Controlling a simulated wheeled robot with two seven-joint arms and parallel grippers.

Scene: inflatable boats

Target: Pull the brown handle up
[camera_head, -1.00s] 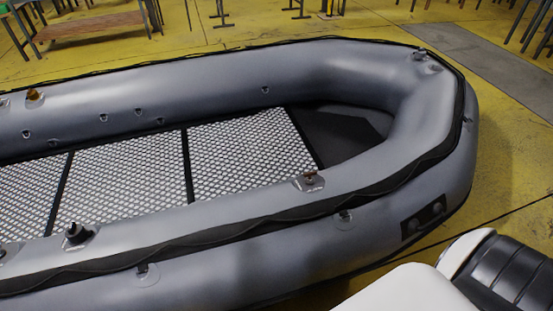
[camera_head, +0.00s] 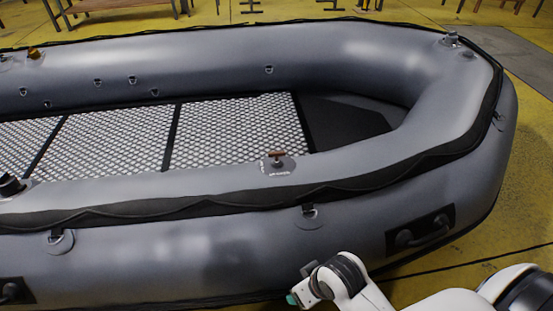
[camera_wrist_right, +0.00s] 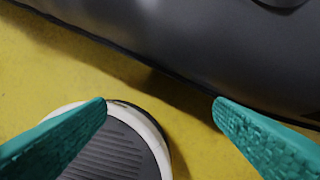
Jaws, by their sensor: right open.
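A small brown handle (camera_head: 277,153) sits on a round patch on top of the near tube of the grey inflatable boat (camera_head: 400,75). A second orange-brown fitting (camera_head: 34,53) sits on the far tube at the upper left. My right arm enters at the bottom right of the head view, and a teal bit of its gripper (camera_head: 292,299) shows low in front of the boat's near side, below the brown handle and apart from it. In the right wrist view, my right gripper (camera_wrist_right: 160,102) has its teal fingers wide apart with nothing between them. My left gripper is out of view.
The near tube's outer side carries a black grab handle (camera_head: 425,232) and D-ring patches (camera_head: 308,214). A black strip runs along the tube. The boat's floor is a metal grating (camera_head: 235,130). Yellow floor (camera_head: 530,190) is clear at the right. Table and bench legs stand behind the boat.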

